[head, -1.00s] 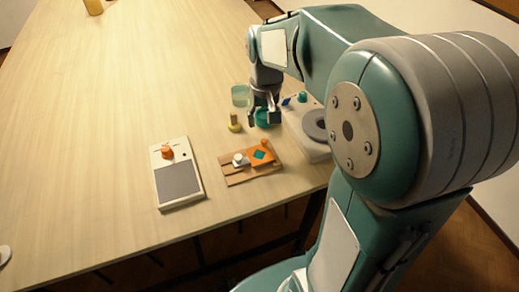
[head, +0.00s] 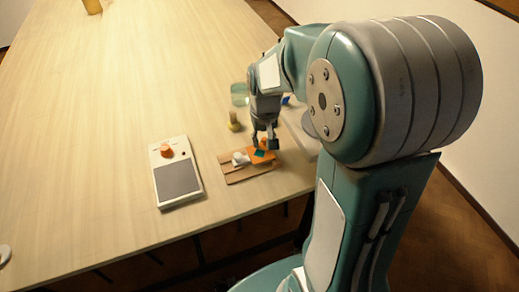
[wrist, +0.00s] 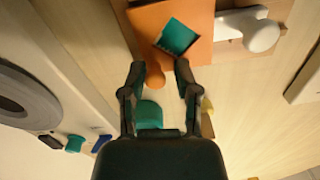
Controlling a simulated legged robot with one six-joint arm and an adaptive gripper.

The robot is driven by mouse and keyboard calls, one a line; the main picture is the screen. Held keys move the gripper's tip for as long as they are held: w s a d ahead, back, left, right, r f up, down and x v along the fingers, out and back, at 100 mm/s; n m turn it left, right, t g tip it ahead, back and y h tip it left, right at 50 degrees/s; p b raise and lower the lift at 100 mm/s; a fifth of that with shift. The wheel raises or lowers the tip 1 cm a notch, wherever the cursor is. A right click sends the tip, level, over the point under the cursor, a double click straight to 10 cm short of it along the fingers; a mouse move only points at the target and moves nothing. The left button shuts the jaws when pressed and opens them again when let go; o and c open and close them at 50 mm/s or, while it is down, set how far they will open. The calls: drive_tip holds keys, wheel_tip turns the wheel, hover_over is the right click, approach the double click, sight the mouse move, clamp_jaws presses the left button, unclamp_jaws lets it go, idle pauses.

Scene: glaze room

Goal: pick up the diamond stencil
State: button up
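The diamond stencil (head: 257,159) is an orange plate with a teal diamond on it and an orange knob at its far edge. It lies on the right part of a wooden board (head: 237,178). In the wrist view the stencil (wrist: 205,58) is at the top, with its round knob (wrist: 155,76) between my fingertips. My gripper (head: 265,145) is open above the stencil's knob edge and partly hides it in the head view. In the wrist view my gripper (wrist: 160,72) has a finger on each side of the knob, with gaps visible; I cannot tell the height.
A white piece with a knob (head: 240,159) is on the same board, left of the stencil. A white-and-grey device with an orange knob (head: 178,180) stands further left. A yellowish stamp-like piece (head: 234,123) and a green cup (head: 240,92) stand behind. A grey-white wheel device (wrist: 28,100) is close by.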

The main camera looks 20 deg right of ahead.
clamp_jaws()
drive_tip(key=shift+s, duration=0.1)
